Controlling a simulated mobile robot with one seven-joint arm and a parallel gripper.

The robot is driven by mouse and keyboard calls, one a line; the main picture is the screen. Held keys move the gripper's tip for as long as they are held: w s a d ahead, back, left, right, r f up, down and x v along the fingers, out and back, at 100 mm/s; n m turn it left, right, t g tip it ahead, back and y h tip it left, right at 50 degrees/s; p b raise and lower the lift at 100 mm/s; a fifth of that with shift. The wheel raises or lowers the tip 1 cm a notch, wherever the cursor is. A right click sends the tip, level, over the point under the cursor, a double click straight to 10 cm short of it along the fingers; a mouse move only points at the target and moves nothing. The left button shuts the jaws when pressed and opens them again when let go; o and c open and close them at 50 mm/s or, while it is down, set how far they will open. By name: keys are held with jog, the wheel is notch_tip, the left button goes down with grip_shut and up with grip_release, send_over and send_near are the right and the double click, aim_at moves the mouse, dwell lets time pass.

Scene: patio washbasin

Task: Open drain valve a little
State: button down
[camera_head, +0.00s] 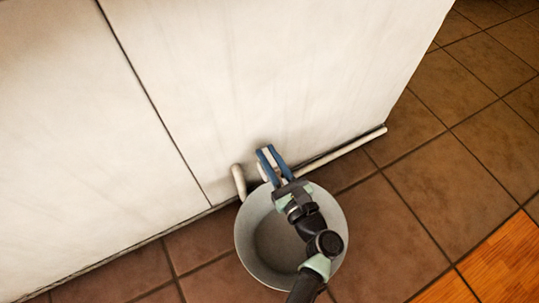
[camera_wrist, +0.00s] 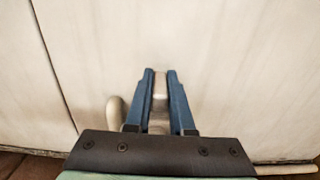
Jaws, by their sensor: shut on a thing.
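My gripper (camera_head: 266,156) reaches over a grey bucket to the front of a white panel; it also shows in the wrist view (camera_wrist: 160,75). Its blue fingers are shut on a small pale piece, which I take to be the drain valve handle (camera_wrist: 160,88). The fingers hide most of the valve, so how far it is turned cannot be told. A pale bent drain pipe (camera_head: 238,181) stands just left of the fingers, and it shows in the wrist view (camera_wrist: 115,109) too.
The round grey bucket (camera_head: 243,243) stands on the brown tiles (camera_head: 433,195) under my arm, close to the panel. The white panel (camera_head: 270,70) has a dark vertical seam. A thin pale pipe (camera_head: 345,148) runs along its foot to the right. The tiles at right are clear.

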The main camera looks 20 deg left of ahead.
dwell(0.3)
jog(key=shift+w+n+g+y, duration=0.1)
jog(key=shift+n+g+y, duration=0.3)
jog(key=shift+n+g, duration=0.15)
jog(key=shift+n+g+y, duration=0.7)
jog(key=shift+n+g, duration=0.15)
jog(key=shift+g, duration=0.4)
jog(key=c, duration=0.8)
grip_release()
jog(key=shift+d, duration=0.1)
